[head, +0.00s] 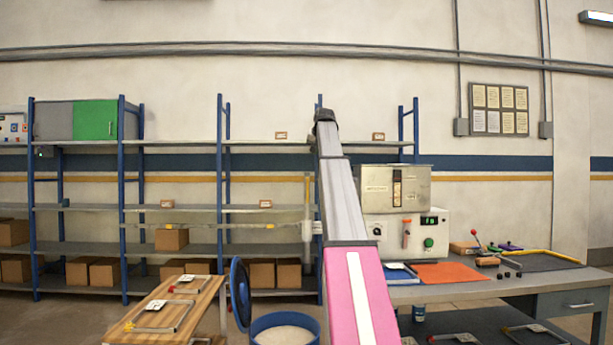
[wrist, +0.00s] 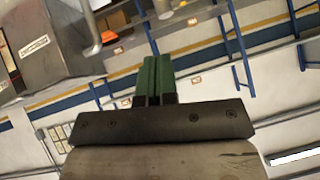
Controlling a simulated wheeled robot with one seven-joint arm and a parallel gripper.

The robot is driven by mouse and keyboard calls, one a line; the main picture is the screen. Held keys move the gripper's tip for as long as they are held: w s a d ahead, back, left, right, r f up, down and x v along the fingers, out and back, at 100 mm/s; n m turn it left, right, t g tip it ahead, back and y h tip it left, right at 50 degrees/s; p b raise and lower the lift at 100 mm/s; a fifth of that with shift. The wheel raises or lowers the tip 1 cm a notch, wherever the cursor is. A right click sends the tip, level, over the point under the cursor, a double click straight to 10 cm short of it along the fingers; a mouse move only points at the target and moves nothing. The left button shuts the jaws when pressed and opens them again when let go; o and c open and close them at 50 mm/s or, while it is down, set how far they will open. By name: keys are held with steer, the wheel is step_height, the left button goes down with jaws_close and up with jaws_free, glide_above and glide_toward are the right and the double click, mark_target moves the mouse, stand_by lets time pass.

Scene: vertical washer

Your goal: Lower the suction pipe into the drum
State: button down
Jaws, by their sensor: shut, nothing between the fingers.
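The blue drum (head: 258,325) stands open at the bottom centre of the head view, with pale contents inside. Its round blue lid (head: 240,292) stands tilted up at its left edge. A thin upright tan rod (head: 307,195) with a long horizontal rod (head: 215,227) shows left of my arm; I cannot tell whether these are the suction pipe. My gripper (wrist: 155,68) has green fingers shut together, with nothing between them, in the wrist view. A bent grey metal pipe (wrist: 88,25) shows beyond it at upper left, apart from the fingers. My gripper is not distinguishable in the head view.
A steel-topped machine (head: 425,188) with a control panel stands on the grey bench (head: 455,293) at right. A wooden table (head: 195,310) is left of the drum. Blue shelving (head: 175,247) with boxes lines the wall. My arm covers the middle of the head view.

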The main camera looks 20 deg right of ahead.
steer(key=s+a+f+x, duration=0.1)
steer(key=s+f+x, duration=0.1)
steer(key=x, duration=1.1)
stand_by(0.4)
step_height(320, 180, down, 36)
steer(key=shift+r, duration=0.15)
stand_by(0.3)
